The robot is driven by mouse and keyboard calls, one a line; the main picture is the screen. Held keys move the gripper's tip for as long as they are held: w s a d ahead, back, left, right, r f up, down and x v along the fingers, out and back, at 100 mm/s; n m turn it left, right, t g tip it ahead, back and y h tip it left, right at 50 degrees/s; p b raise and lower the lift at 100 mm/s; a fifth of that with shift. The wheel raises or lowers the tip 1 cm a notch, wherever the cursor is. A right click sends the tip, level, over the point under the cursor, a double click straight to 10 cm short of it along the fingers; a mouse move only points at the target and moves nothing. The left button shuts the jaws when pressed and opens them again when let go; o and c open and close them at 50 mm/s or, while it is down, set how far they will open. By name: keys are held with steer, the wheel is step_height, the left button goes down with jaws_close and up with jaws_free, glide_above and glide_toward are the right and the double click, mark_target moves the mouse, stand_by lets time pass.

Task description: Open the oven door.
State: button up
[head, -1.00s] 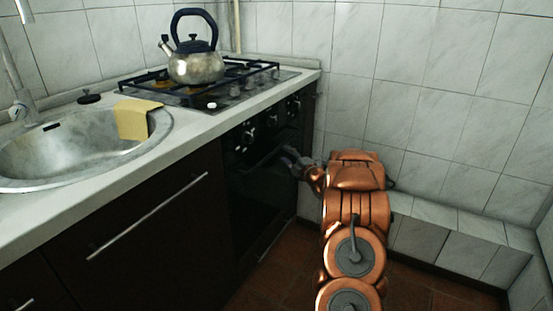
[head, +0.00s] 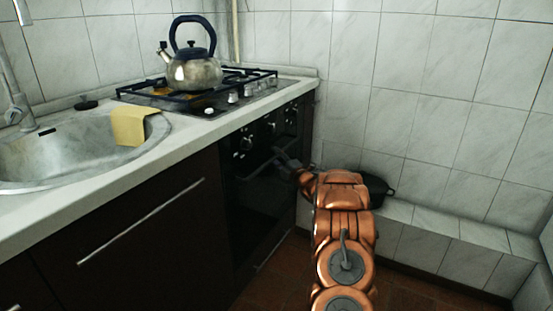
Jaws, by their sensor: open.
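The black oven door (head: 258,212) is built into the counter front below the hob, and its dark front looks closed. My gripper (head: 281,158) is at the upper part of the oven front, close to the door handle (head: 257,165). Its jaws are open. They are small and dark against the black oven, so I cannot tell whether they touch the handle or surround it. My copper arm reaches in from the lower right and hides part of the floor and the wall ledge.
A kettle (head: 194,72) stands on the gas hob (head: 215,98). A sink (head: 70,150) with a yellow cloth (head: 131,125) is at left. A dark pot (head: 378,190) sits on the tiled ledge (head: 440,222), partly behind my arm. The tiled wall is close at right.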

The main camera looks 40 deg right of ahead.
steer(key=shift+w+r, duration=0.1)
steer(key=shift+w, duration=0.1)
jaws_close()
stand_by(0.3)
stand_by(0.3)
